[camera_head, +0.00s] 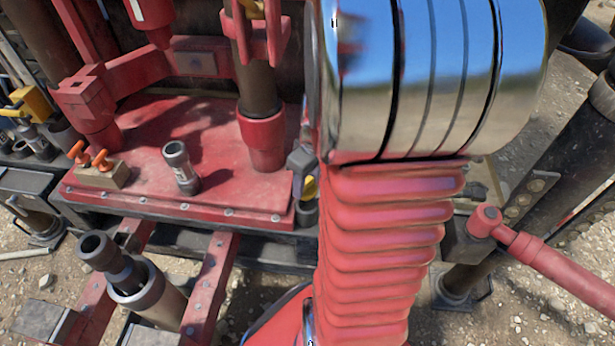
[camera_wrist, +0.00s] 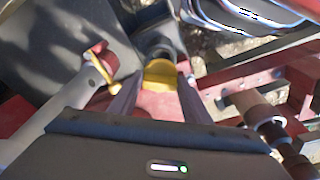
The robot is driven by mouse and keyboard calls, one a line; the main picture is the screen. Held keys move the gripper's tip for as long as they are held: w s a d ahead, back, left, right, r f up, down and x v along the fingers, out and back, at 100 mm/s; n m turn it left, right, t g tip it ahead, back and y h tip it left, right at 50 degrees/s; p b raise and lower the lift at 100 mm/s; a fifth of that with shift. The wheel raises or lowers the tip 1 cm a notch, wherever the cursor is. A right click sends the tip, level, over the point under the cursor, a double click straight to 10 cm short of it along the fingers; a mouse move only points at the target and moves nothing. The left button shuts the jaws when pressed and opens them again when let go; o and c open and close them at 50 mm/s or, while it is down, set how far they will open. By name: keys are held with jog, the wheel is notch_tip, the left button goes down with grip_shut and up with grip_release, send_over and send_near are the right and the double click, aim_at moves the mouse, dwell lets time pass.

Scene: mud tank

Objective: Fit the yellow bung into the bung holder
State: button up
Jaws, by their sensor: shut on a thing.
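The yellow bung (camera_wrist: 160,74) sits between the tips of my gripper (camera_wrist: 157,98) in the wrist view, and the jaws are shut on it. In the head view, a small part of the yellow bung (camera_head: 311,187) shows beside my gripper (camera_head: 302,160), mostly hidden by my arm. A dark round cup (camera_head: 308,213), which looks like the bung holder, shows just below the yellow in the head view. In the wrist view a dark round opening (camera_wrist: 160,46) lies just beyond the bung. I cannot tell whether the bung touches it.
A red deck (camera_head: 130,170) carries a grey threaded pipe piece (camera_head: 181,167) and a block with orange handles (camera_head: 93,168). A red-collared post (camera_head: 262,135) stands close left of my gripper. A yellow handle (camera_wrist: 107,75) lies left in the wrist view.

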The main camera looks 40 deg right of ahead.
jog(key=shift+f, duration=3.15)
jog(key=o, duration=1.1)
notch_tip(320, 180, up, 14)
jog(key=s, duration=0.2)
jog(key=shift+f, duration=0.2)
jog(key=shift+d, duration=0.1)
